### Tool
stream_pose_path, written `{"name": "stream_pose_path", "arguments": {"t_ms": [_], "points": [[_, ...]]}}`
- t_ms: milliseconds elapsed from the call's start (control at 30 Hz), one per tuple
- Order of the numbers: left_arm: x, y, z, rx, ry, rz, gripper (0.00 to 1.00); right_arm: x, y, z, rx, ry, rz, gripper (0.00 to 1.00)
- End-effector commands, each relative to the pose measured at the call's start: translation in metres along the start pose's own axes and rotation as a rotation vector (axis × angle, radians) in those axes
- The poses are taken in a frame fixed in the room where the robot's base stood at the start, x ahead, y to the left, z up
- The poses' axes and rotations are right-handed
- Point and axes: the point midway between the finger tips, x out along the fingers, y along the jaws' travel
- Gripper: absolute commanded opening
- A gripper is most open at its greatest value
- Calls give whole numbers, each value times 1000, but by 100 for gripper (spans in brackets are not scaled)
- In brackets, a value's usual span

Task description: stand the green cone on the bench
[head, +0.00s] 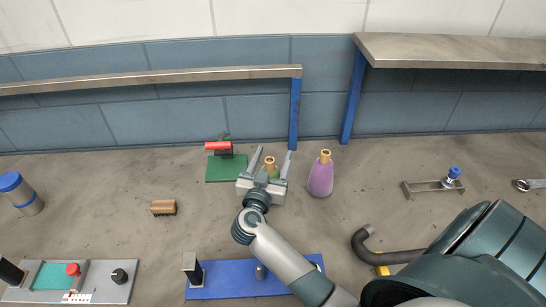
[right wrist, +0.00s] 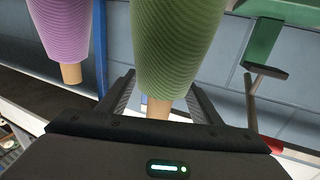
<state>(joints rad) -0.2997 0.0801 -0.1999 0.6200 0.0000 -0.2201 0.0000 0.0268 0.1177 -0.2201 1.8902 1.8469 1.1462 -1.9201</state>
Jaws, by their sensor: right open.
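The green cone (head: 272,173), with its tan tip up, shows only partly in the head view, behind my right gripper (head: 272,151). In the right wrist view, where the scene appears upside down, the green cone (right wrist: 178,45) is close, with its tan tube end (right wrist: 158,106) between the two fingers. The right gripper is open; neither view shows clearly whether a finger touches the cone. The cone's base is hidden, so I cannot tell if it rests on the bench (head: 120,180). My left gripper is not in view.
A purple cone (head: 320,178) stands upright just right of the gripper. A green-based fixture with a red handle (head: 218,146) is close on the left. A brown brush (head: 163,207), blue mat (head: 235,284) and dark bent hose (head: 390,256) lie nearer. The bench left of the fixture is mostly clear.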

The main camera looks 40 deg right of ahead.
Motion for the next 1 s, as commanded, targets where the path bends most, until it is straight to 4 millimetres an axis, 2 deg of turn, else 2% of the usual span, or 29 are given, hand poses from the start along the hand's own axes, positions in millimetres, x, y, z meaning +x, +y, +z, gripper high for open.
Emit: {"name": "stream_pose_path", "arguments": {"t_ms": [167, 467, 567, 800, 1000], "points": [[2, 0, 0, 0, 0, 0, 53, -4, 0, -2, 1, 0, -1, 59], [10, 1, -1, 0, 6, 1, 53, -45, 0, 0, 2, -2, -1, 59], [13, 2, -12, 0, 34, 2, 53, -63, 0, 0, 3, -3, -1, 59], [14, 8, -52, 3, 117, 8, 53, -102, 0, 0, 2, -2, -1, 59], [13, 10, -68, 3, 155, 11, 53, -118, 0, -2, 1, -1, -1, 59]]}}
